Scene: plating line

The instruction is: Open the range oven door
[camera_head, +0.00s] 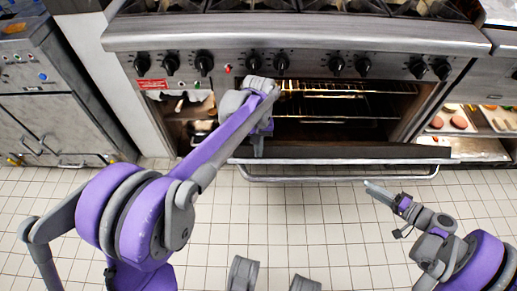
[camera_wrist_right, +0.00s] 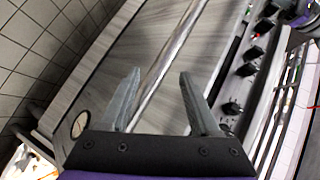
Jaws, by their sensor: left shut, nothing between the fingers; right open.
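The range oven door (camera_head: 400,151) is tilted down and open in the head view, with its dark inner side facing up. Its bar handle (camera_head: 340,179) runs along the front edge. Wire racks (camera_head: 335,93) show in the lit oven cavity behind it. My left gripper (camera_head: 258,151) is shut and empty, its fingers pointing down at the left part of the door's inner side; whether they touch is unclear. My right gripper (camera_head: 374,188) is in front of the handle's right part, apart from it. It is open and empty in the right wrist view (camera_wrist_right: 160,95).
A row of black knobs (camera_head: 337,65) lines the range front above the opening. A steel cabinet (camera_head: 55,120) stands at the left. Open shelves with food trays (camera_head: 463,150) are at the right. The tiled floor (camera_head: 320,235) before the door is clear.

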